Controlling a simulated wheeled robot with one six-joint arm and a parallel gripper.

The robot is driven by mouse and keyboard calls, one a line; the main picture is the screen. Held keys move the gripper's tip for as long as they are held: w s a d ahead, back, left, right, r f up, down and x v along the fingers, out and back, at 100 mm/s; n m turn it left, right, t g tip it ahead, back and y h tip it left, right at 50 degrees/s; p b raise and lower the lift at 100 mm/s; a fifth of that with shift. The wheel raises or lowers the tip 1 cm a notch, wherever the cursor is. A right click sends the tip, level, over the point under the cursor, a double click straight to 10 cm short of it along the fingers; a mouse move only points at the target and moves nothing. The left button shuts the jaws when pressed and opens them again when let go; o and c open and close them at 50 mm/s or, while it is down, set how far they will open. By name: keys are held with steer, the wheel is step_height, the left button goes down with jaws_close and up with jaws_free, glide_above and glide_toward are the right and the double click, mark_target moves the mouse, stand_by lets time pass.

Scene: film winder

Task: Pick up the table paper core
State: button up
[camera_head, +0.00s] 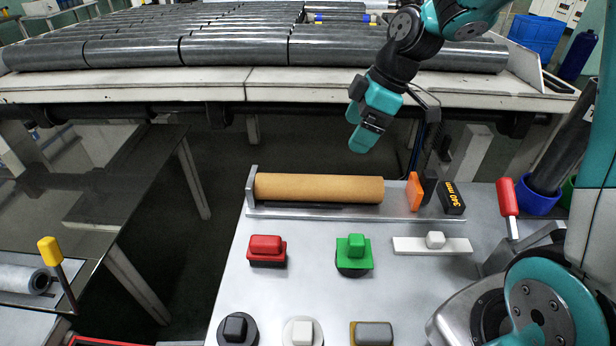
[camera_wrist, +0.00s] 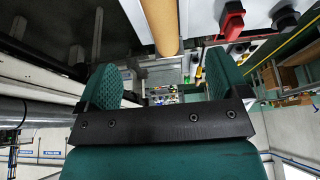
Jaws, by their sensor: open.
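The table paper core (camera_head: 318,188) is a brown cardboard tube. It lies lengthwise along the back of the grey metal table, its left end against an upright metal bracket. My gripper (camera_head: 360,136) hangs above and behind the right part of the core, apart from it. In the wrist view my gripper (camera_wrist: 160,90) shows two green textured fingers spread wide with nothing between them. The core (camera_wrist: 162,25) shows at the top middle of that view, beyond the fingers.
An orange block (camera_head: 415,192) and a black "340 mm" block (camera_head: 450,197) stand right of the core. Red (camera_head: 267,250) and green (camera_head: 354,253) knobbed pieces sit in front. Dark rolls (camera_head: 230,52) fill the rack behind. A red-handled lever (camera_head: 507,205) rises at right.

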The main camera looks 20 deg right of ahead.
mark_target(324, 179)
steer(key=x, duration=1.1)
steer(key=shift+w+r+p, duration=0.1)
steer(key=shift+w+p, duration=0.1)
steer(key=shift+p, duration=0.2)
steer(key=shift+p+x, duration=0.6)
steer(key=shift+x, duration=2)
steer(key=shift+s+a, duration=0.15)
steer(key=shift+s, duration=0.05)
steer(key=c, duration=1.2)
